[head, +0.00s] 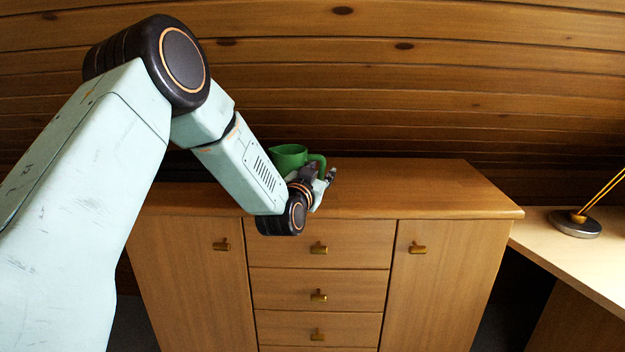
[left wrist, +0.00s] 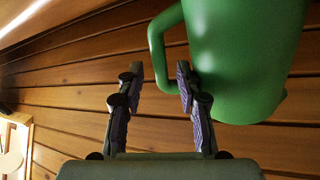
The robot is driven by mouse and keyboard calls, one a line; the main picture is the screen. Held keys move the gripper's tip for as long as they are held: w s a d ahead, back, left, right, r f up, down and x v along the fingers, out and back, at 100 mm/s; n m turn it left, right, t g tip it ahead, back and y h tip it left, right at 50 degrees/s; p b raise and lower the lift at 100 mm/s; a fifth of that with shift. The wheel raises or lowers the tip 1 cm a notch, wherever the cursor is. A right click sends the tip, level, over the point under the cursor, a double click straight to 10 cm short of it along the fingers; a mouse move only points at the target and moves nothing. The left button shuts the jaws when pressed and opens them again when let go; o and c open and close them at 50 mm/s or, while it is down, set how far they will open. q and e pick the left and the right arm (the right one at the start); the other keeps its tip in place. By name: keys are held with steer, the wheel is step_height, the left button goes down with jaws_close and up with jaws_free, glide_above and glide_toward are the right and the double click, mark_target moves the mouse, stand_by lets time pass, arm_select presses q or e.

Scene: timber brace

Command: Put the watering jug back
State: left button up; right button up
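The green watering jug (head: 288,154) is at the back of the wooden cabinet's top (head: 400,185), upright, its lower part hidden behind my left arm and gripper. Its handle points right in the head view. My left gripper (head: 324,182) is at the jug's handle side. In the left wrist view the jug (left wrist: 245,60) fills the upper right, and its handle loop reaches between the fingertips of my left gripper (left wrist: 158,75). The fingers are apart, with a gap visible between the left finger and the handle. My right gripper is not in view.
The cabinet has doors and drawers with brass handles (head: 319,248) in front. Its top is clear to the right of the jug. A plank wall (head: 420,90) rises behind. A pale desk (head: 590,262) with a lamp base (head: 575,224) stands at the right.

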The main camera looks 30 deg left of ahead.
arm_select(q)
steer(key=p+v, duration=0.2)
steer(key=v, duration=0.9)
steer(key=shift+o, duration=0.2)
steer(key=shift+s, duration=0.1)
steer(key=o, duration=1.3)
steer(key=shift+v, duration=3.7)
steer(key=shift+s, duration=0.1)
